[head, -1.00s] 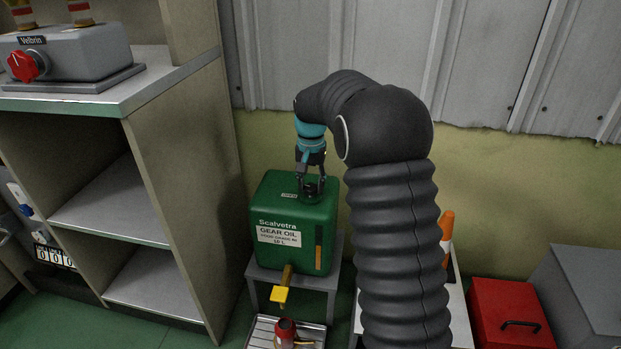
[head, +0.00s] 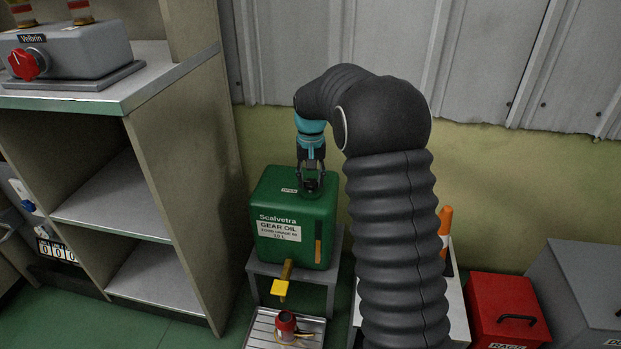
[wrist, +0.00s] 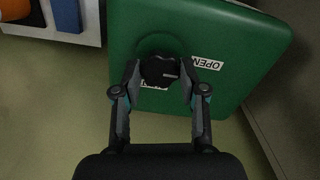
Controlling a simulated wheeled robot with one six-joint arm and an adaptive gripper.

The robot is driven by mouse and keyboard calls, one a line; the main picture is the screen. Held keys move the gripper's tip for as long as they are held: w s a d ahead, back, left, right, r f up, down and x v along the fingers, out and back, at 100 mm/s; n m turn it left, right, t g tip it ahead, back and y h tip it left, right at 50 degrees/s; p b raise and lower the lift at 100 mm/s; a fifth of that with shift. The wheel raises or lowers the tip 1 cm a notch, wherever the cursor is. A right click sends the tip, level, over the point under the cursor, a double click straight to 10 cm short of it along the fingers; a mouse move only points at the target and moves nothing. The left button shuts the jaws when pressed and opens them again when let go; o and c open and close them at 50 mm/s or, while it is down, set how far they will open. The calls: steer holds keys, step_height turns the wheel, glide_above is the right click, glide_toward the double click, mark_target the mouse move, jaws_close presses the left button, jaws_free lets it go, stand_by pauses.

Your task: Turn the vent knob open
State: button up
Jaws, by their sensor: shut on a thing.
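The green gear oil tank (head: 280,207) stands on a low grey stand, with a label on its front and a yellow-handled tap (head: 281,288) below. The black vent knob (wrist: 160,70) is on the tank's top, between my fingers in the wrist view. A white "OPEN" label (wrist: 206,63) lies beside the knob, and another label is partly hidden behind the gripper. My gripper (wrist: 159,73) is shut on the knob, reaching down from above; it also shows in the head view (head: 311,185). Which way the knob's mark points is hard to tell.
A red can (head: 286,325) stands on a drip tray (head: 262,330) below the tap. A grey shelf unit (head: 190,180) is close on the left. A red rags box (head: 507,312) and a grey bin (head: 583,290) stand at right. The wall is behind.

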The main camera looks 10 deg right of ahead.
mark_target(310, 182)
steer(key=o, duration=1.1)
steer(key=shift+o, duration=0.2)
step_height(310, 182, up, 12)
